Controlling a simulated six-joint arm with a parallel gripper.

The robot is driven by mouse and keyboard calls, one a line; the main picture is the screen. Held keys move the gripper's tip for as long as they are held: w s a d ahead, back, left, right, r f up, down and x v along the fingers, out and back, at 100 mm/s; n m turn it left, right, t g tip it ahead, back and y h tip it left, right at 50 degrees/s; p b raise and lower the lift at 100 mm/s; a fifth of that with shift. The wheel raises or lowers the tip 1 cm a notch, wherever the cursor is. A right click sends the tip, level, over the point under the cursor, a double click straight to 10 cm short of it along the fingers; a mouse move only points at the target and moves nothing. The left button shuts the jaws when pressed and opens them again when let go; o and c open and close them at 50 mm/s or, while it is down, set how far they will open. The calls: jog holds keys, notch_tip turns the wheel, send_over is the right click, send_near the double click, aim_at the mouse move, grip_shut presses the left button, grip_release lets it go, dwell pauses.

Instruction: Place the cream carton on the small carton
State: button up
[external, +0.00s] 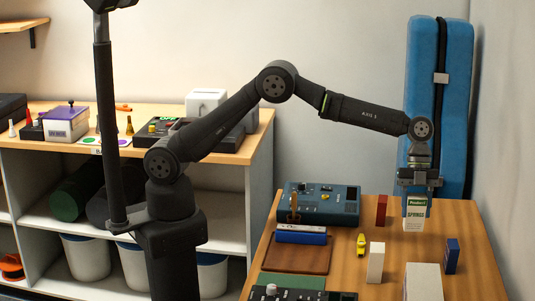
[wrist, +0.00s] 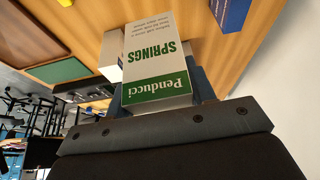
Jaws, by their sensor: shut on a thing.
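My gripper (external: 416,192) points down and is shut on the upper part of a cream carton (external: 413,222) with a green band and the word SPRINGS. The carton is upright over the back right of the table; I cannot tell whether its base touches the wood. In the wrist view the same carton (wrist: 155,50) fills the middle, its green top end at the jaws. Several small cartons stand apart from it: a plain white one (external: 376,263), a blue one (external: 452,256) and a red one (external: 382,210). I cannot tell which is the small carton.
A larger pale box (external: 424,283) stands at the table's front. A yellow object (external: 361,244), a brown tray (external: 296,258) and a blue instrument (external: 325,204) are to the left. A blue padded case (external: 438,80) stands behind. Some bare wood lies between the cartons.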

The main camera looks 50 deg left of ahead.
jog(key=s+d+r+n+t, duration=0.2)
jog(key=s+d+r+n, duration=0.15)
jog(key=s, duration=0.55)
jog(key=s+d+r+n+t, duration=0.1)
jog(key=s+d+r+n, duration=0.1)
jog(key=s+d+n, duration=0.45)
jog(key=s+d+r+n+t, duration=0.2)
jog(key=s+r+n, duration=0.1)
jog(key=s, duration=0.7)
send_over(415, 278)
notch_tip(415, 278, down, 7)
jog(key=shift+f+h, duration=0.4)
jog(key=shift+f, duration=1.35)
jog(key=shift+f, duration=0.1)
jog(key=o, duration=1)
jog(key=v, duration=1.2)
jog(key=shift+w, duration=0.15)
